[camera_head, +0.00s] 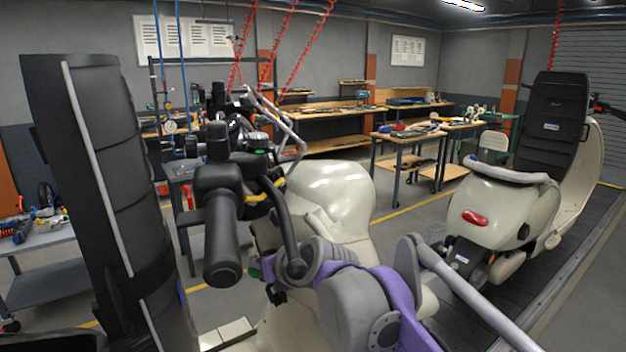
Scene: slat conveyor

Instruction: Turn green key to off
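A cream scooter (335,190) with black handlebars stands in front of me. A small green piece (255,272), apparently the green key, shows low on the scooter's front, below the black handlebar grip (222,240). My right arm, purple and grey, comes in from the lower right. Its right gripper (268,272) is at the green piece, with dark fingers close beside it. I cannot tell whether the fingers touch it or are closed on it. The key's turn position is too small to read. My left gripper is not in view.
The handlebar and grip hang close above my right gripper. A second cream scooter (510,205) stands on the dark slat conveyor (585,245) at right. Workbenches (400,140) line the back, and a tool cart (40,240) stands at left.

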